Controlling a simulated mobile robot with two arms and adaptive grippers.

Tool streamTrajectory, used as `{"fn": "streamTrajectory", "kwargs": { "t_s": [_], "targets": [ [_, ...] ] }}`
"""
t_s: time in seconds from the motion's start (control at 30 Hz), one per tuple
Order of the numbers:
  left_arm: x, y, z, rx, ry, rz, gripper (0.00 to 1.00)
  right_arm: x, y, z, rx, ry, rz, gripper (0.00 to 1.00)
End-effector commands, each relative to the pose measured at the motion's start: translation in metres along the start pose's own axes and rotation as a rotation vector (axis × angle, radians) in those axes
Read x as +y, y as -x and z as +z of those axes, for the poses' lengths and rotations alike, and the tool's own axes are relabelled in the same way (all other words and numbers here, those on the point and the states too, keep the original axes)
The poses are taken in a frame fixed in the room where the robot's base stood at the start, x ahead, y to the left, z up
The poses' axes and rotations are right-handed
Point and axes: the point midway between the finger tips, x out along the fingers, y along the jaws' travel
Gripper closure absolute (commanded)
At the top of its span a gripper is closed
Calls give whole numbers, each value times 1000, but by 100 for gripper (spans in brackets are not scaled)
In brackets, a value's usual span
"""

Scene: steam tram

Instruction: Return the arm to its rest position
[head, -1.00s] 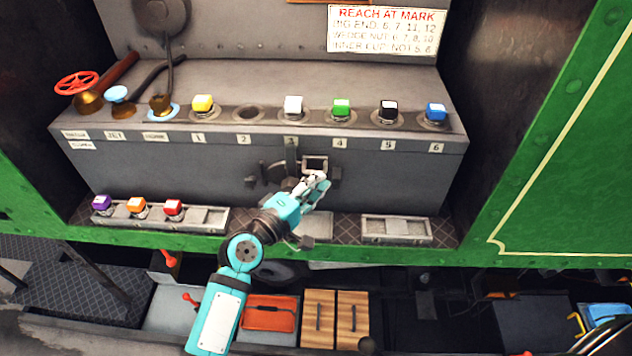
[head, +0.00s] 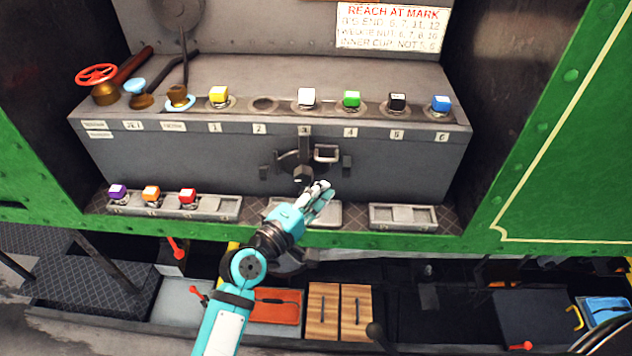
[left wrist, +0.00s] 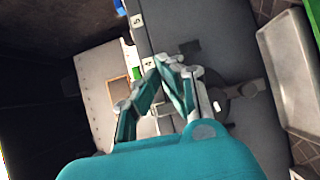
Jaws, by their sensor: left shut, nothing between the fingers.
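My left gripper (head: 318,200) is teal and white. In the head view it is in front of the grey box (head: 230,165), below the box's latch (head: 325,153) and over a metal tray (head: 325,216). In the left wrist view my left gripper (left wrist: 165,75) has its fingers together with nothing held. The box front and latch area are close behind the fingers there. My left arm (head: 245,270) reaches up from the bottom of the head view. My right gripper is in neither view.
Yellow (head: 219,95), white, green, black and blue cubes stand along the box top; position 2 is empty. Purple, orange and red (head: 187,196) cubes sit in the left tray. The right tray (head: 403,216) is empty. A green edge (head: 400,240) runs below the trays.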

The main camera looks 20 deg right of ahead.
Motion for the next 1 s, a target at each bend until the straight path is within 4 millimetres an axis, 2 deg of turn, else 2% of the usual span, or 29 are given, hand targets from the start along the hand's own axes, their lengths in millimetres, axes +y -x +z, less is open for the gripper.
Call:
{"fn": "streamTrajectory", "kwargs": {
  "t_s": [0.13, 0.4, 0.67, 0.73, 0.77, 0.87, 0.97, 1.0],
  "targets": [
    [0, 16, 22, -2, 4, 1, 100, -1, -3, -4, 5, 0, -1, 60],
    [1, 39, 53, -2, 2, 1, 100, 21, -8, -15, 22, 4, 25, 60],
    [2, 43, 59, -2, 1, -1, 100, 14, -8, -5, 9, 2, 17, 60],
    [-5, 43, 57, 2, -4, -13, 100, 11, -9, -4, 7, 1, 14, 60],
    [-11, 43, 56, 6, -9, -24, 100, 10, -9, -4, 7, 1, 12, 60],
    [-51, 45, 48, 27, -43, -97, 100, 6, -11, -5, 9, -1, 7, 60],
    [-116, 54, 37, 57, -105, -219, 100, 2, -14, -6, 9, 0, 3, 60],
    [-146, 60, 33, 65, -135, -276, 100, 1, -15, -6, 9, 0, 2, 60]
  ]
}}
